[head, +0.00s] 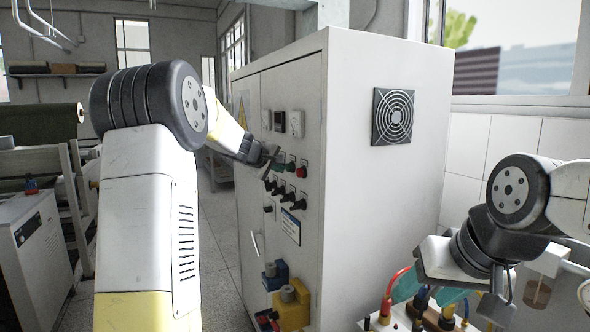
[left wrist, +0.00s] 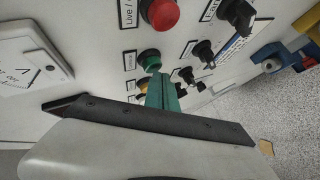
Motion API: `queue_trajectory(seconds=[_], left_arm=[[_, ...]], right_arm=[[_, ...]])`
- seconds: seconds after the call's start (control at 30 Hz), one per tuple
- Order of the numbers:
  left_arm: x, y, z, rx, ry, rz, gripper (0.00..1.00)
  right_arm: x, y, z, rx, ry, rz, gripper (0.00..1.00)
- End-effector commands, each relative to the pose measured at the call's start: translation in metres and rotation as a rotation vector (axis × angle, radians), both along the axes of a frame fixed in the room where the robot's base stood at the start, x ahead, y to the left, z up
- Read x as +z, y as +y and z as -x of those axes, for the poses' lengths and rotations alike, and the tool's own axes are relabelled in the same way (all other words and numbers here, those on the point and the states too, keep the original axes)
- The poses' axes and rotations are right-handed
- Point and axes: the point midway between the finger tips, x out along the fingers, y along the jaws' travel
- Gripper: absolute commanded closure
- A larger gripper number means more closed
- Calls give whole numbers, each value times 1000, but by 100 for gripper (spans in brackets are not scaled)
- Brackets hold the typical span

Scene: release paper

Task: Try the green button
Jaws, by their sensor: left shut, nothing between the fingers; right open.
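The green button (left wrist: 149,58) is on the white control cabinet's panel, between a red button (left wrist: 162,13) and a partly hidden yellow one (left wrist: 143,87) in the left wrist view. My left gripper (left wrist: 160,85) is shut and empty, with its teal fingertips just beside the green button. I cannot tell whether they touch it. In the head view my left gripper (head: 277,160) is at the cabinet front (head: 262,215) and hides part of the button row. My right gripper (head: 428,293) is open at the lower right, with its teal fingers apart.
Several black rotary switches (head: 287,193) sit below the buttons. Meters (head: 279,121) are above. Blue and yellow padlock-like parts (head: 290,305) are at the cabinet's lower front. Cables and connectors (head: 393,295) lie below my right gripper. Floor (head: 212,240) is clear left of the cabinet.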

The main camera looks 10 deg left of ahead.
Motion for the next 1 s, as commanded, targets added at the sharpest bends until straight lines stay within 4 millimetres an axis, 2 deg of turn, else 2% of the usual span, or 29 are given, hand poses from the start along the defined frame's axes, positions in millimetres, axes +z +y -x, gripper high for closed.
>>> queue_trajectory(seconds=[1.0], left_arm=[[0,-5,-3,-2,1,1,100]], right_arm=[[0,0,0,0,0,0,43]])
